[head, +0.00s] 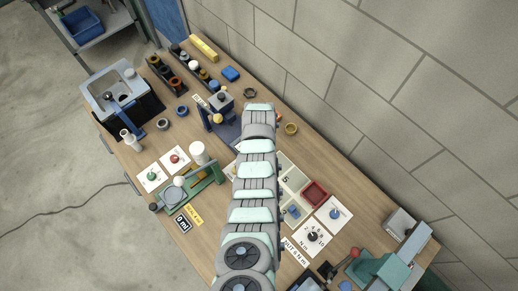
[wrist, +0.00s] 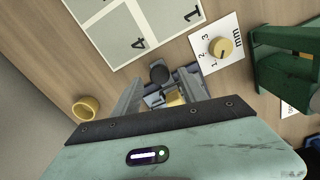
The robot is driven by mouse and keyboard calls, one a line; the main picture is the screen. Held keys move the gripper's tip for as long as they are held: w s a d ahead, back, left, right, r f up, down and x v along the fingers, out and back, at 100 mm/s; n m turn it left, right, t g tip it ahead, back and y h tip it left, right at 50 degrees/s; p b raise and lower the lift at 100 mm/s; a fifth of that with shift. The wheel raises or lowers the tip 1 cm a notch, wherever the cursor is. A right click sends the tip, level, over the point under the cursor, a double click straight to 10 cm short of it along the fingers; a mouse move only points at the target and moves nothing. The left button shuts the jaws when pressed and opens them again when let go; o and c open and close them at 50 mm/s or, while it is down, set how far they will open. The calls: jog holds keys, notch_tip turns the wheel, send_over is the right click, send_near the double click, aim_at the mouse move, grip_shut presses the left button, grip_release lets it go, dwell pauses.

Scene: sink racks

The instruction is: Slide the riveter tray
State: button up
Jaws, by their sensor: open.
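A dark blue fixture (head: 218,128) with a yellow ball and a grey block on top stands at the back middle of the bench in the head view, partly behind my arm. I take it for the riveter. In the wrist view, a blue-grey part (wrist: 186,82) with a black knob (wrist: 159,74) and a yellow piece (wrist: 175,99) lies between and below my fingers; I cannot tell which part is the tray. My gripper (wrist: 160,82) is open, its fingers on either side of this part. Contact cannot be judged. My arm hides the gripper in the head view.
A card with a yellow dial (wrist: 221,47) and a green fixture (wrist: 290,65) are close on the right in the wrist view. A yellow ring (wrist: 86,108) is at left. A numbered white tray (wrist: 125,30) lies above. The wall (head: 340,80) borders the bench's back.

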jog(key=shift+f, duration=0.55)
jog(key=shift+c, duration=0.3)
grip_shut()
dwell(0.9)
